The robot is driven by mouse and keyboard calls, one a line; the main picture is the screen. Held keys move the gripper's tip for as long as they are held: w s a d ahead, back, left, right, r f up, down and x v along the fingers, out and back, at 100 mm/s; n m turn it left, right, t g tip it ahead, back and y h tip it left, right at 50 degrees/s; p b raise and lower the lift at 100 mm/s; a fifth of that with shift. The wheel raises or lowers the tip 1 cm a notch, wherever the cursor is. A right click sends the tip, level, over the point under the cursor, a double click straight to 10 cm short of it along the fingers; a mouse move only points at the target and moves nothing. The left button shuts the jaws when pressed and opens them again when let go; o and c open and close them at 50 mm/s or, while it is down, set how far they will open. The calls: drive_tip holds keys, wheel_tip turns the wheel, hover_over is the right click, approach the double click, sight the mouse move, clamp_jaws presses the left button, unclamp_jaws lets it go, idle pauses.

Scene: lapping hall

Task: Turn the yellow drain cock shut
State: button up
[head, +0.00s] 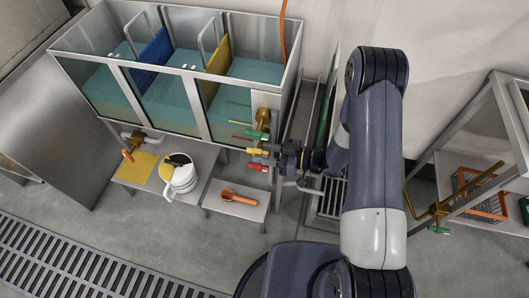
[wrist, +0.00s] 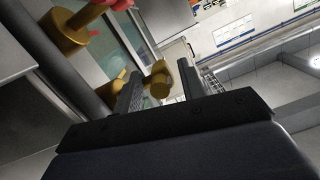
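The yellow drain cock (head: 257,151) sits low at the right end of the tank in the head view. Its short handle appears to lie roughly level. My gripper (head: 281,157) is just right of it, close to the yellow and red handles. In the wrist view my gripper (wrist: 158,72) is open, with a finger on each side of a brass-coloured cock part (wrist: 158,82). I cannot tell whether the fingers touch it, or whether it is the yellow cock. The red handle (head: 258,167) is just below the yellow one; a red handle also shows in the wrist view (wrist: 112,5).
A green handle (head: 256,135) is just above the yellow one, below a brass fitting (head: 263,117). The tank (head: 150,62) holds greenish liquid. A rack with an orange basket (head: 485,207) is right.

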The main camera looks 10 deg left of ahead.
drive_tip(key=shift+d, duration=0.1)
drive_tip(key=d+r, duration=0.1)
drive_tip(key=d, duration=0.9)
drive_tip(key=shift+s+d+r, duration=0.15)
drive_tip(key=shift+s+d, duration=0.15)
drive_tip(key=a, duration=0.3)
drive_tip(key=a+f, duration=0.1)
drive_tip(key=a, duration=0.7)
drive_tip(key=shift+w+f, duration=0.15)
drive_tip(key=shift+w, duration=0.1)
drive_tip(key=shift+d, duration=0.1)
drive_tip(key=shift+d, duration=0.1)
